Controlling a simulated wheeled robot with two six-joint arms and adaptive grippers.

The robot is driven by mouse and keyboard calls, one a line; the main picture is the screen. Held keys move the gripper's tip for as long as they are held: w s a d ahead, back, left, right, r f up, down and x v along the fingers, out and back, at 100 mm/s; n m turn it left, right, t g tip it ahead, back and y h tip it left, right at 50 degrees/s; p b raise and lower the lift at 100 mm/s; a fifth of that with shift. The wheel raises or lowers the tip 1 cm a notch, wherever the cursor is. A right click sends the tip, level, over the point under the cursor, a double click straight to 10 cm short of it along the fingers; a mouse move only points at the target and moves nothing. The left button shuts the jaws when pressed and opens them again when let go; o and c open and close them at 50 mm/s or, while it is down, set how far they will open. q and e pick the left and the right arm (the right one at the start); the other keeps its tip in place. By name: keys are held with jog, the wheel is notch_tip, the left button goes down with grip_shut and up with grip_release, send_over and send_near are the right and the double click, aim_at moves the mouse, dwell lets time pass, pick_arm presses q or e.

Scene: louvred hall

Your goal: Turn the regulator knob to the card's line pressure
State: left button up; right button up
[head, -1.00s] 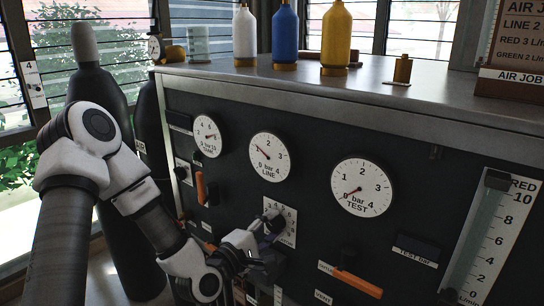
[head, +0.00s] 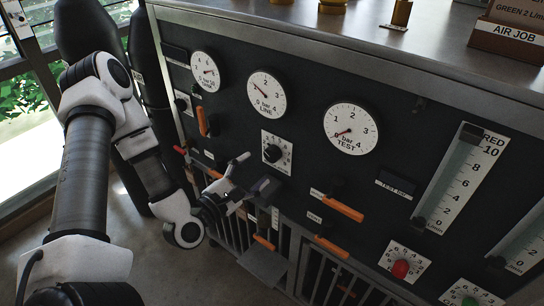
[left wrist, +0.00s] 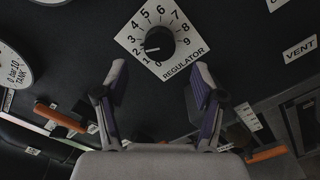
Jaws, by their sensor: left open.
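The regulator knob (head: 272,152) is a black dial on a white numbered plate on the dark panel. In the left wrist view the knob (left wrist: 158,43) has its pale mark toward the low numbers, around 1 to 2. My left gripper (head: 254,171) is open and empty, standing off just below the knob. In the left wrist view its fingers (left wrist: 160,76) are spread below the plate, apart from the knob. The LINE gauge (head: 265,95) needle points up-left, a little past 1. The AIR JOB card (head: 507,34) is cut off at the top right. My right gripper is out of view.
Orange lever handles (head: 342,209) stick out low on the panel, and another (head: 202,121) is at the left. The TANK gauge (head: 205,71) and TEST gauge (head: 351,129) flank the LINE gauge. A red knob (head: 400,268) and flow tubes are at the right.

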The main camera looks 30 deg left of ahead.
aim_at(270, 157)
pick_arm(q)
jog(key=w, duration=0.3)
jog(key=w+b, duration=0.1)
jog(key=w, duration=0.1)
jog(key=shift+w+d, duration=0.25)
jog(key=shift+w, duration=0.1)
jog(key=shift+w+b, duration=0.25)
jog(key=shift+b, duration=0.05)
jog(key=shift+w, duration=0.2)
grip_shut()
jog(key=m, duration=0.5)
jog(key=shift+r+p, duration=0.1)
jog(key=shift+p, duration=0.2)
jog(key=m, duration=0.5)
jog(key=shift+p, duration=0.3)
